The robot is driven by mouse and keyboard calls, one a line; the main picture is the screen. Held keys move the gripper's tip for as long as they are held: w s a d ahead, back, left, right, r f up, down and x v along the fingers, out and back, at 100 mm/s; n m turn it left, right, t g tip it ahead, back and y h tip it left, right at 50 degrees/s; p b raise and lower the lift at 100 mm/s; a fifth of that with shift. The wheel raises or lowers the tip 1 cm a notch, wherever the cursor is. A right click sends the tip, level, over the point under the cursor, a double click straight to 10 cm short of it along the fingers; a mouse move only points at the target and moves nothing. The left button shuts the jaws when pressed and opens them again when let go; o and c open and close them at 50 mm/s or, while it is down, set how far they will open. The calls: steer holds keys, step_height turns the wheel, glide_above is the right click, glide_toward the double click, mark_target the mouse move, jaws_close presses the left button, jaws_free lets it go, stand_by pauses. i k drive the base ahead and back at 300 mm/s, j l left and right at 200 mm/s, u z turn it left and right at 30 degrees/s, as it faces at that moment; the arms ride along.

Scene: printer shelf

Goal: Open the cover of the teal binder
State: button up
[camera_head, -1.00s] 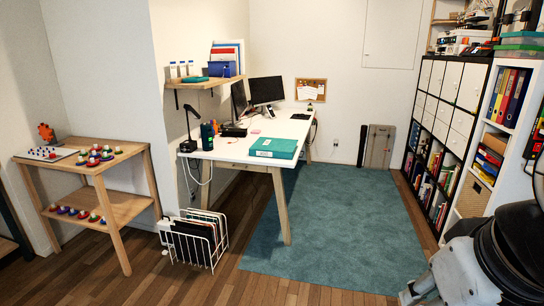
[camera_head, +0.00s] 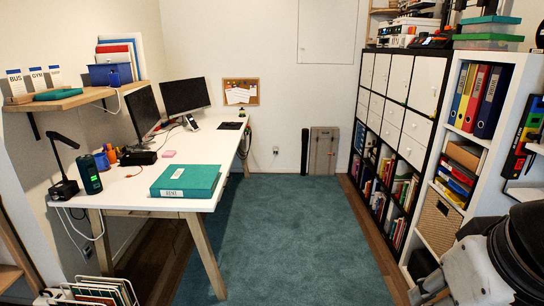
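The teal binder (camera_head: 187,181) lies flat and closed near the front right corner of the white desk (camera_head: 130,200). A white label with dark lettering, seemingly "RENT", shows on its edge facing me. Nothing covers the binder. Part of my arm shows at the lower right of the view, far from the binder. My gripper is not seen, so I cannot tell what it holds.
A black cylinder (camera_head: 88,174) and a desk lamp (camera_head: 62,160) stand left of the binder. Two monitors (camera_head: 185,95) stand farther back. A white wire rack (camera_head: 95,292) is on the floor at lower left. The teal rug (camera_head: 300,240) is clear; shelves (camera_head: 450,150) line the right.

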mark_target(202, 177)
steer(key=i, duration=1.9)
steer(key=i+u, duration=0.2)
steer(key=i, duration=0.3)
steer(key=i+l+u, duration=0.2)
steer(key=i, duration=0.3)
steer(key=i+l+u, duration=0.2)
steer(key=i, duration=0.3)
steer(key=i+l+u, duration=0.15)
steer(key=i+l, duration=0.15)
steer(key=i, duration=0.15)
